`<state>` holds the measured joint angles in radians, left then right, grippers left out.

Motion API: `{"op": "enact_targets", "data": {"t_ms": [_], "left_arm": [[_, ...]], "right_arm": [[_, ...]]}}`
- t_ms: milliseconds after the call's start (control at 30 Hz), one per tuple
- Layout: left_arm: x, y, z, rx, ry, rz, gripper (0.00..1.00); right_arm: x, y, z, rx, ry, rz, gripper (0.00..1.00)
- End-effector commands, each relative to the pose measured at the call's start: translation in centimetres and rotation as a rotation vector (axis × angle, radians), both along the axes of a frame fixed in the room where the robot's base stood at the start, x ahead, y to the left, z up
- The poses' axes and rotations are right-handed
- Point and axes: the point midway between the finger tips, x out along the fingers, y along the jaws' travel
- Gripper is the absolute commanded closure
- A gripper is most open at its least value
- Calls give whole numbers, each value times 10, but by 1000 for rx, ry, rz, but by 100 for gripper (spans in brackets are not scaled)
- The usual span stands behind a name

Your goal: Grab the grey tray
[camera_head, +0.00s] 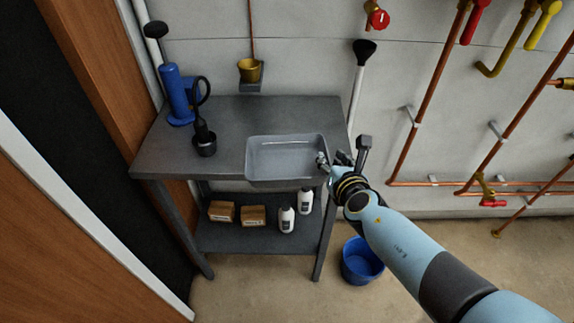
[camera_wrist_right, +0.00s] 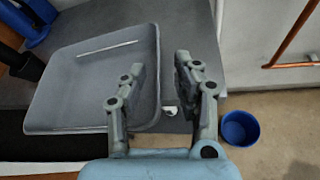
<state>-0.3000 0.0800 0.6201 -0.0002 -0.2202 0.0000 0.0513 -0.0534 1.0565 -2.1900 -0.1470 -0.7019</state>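The grey tray (camera_head: 285,157) is shallow and rectangular, and rests on the dark metal table near its right front corner. It also shows in the wrist view (camera_wrist_right: 85,85), with a thin pale streak across its inside. My right gripper (camera_head: 343,152) is at the tray's right rim. In the wrist view its fingers (camera_wrist_right: 160,66) are spread apart, with the tray's right edge showing between them. One finger overlaps the tray in that picture and the other is outside it. I cannot tell whether either touches the tray. My left gripper is not in view.
The table (camera_head: 200,160) also carries a blue pump (camera_head: 177,95) and a dark cup with a handled tool (camera_head: 204,143). Boxes (camera_head: 253,215) and white bottles (camera_head: 286,220) stand on its lower shelf. A blue bucket (camera_head: 361,262) is on the floor. Copper pipes (camera_head: 432,75) line the wall.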

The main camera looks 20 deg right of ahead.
Motion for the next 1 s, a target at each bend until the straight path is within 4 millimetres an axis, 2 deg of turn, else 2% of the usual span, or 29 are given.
{"op": "enact_targets", "data": {"t_ms": [100, 200, 467, 700, 1000], "left_arm": [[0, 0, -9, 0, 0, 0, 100], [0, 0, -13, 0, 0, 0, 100], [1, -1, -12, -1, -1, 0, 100], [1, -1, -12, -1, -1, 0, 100], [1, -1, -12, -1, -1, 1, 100]], "right_arm": [[19, 0, -8, -1, -2, 0, 69], [28, -1, -11, -1, -1, 0, 69], [30, -1, -10, 0, 0, -1, 69], [29, -1, -10, 0, 0, -1, 100], [30, -1, -10, 1, -2, -1, 100]]}}
